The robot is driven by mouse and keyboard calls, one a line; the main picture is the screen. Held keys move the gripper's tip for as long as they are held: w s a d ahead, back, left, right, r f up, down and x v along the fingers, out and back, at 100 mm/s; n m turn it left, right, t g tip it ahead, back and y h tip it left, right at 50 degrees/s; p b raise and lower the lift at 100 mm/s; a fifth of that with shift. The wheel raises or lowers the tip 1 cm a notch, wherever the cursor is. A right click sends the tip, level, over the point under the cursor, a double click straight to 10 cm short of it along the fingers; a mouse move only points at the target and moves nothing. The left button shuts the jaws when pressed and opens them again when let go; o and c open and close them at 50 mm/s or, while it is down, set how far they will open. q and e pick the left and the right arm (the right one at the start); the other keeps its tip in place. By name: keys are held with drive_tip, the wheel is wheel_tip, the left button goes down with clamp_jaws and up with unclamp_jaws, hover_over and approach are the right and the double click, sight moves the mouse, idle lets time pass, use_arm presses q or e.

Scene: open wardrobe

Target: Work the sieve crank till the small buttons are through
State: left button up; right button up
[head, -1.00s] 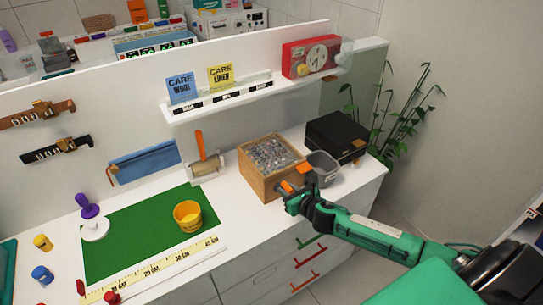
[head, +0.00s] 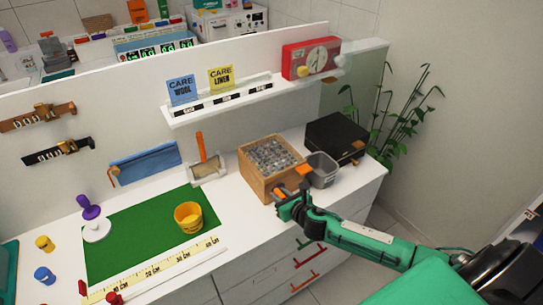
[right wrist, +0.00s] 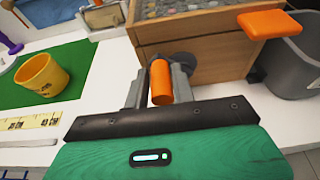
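The sieve is a wooden box (head: 262,180) on the white counter, filled at the top with grey buttons (head: 271,155). It also shows in the right wrist view (right wrist: 215,50). Its crank has an orange knob (right wrist: 161,84) and a grey round hub (right wrist: 181,59) on the box front. My right gripper (head: 284,195) is at the box front; in the right wrist view (right wrist: 160,88) its fingers close around the orange knob. I cannot tell single button sizes or see inside below the top layer. My left gripper is not in view.
An orange tab (right wrist: 268,24) sticks out at the box's right front corner. A grey bin (head: 322,171) stands right of the box, beside a black case (head: 337,137). A yellow cup (head: 188,217) stands on a green mat (head: 137,240) to the left. A ruler (head: 160,267) lies in front.

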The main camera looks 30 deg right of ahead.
drive_tip(key=shift+o, duration=0.6)
drive_tip(key=shift+w+d+r, duration=0.1)
drive_tip(key=shift+d, duration=2.15)
drive_tip(key=shift+c, duration=0.6)
drive_tip(key=shift+w+d+f, duration=0.15)
drive_tip(key=shift+d+f, duration=0.05)
drive_tip(key=shift+d, duration=0.1)
drive_tip(key=shift+a+r, duration=0.15)
drive_tip(key=shift+a, duration=0.15)
drive_tip(key=shift+s+a+p, duration=0.2)
drive_tip(key=shift+a+p, duration=0.4)
drive_tip(key=shift+a, duration=1.75)
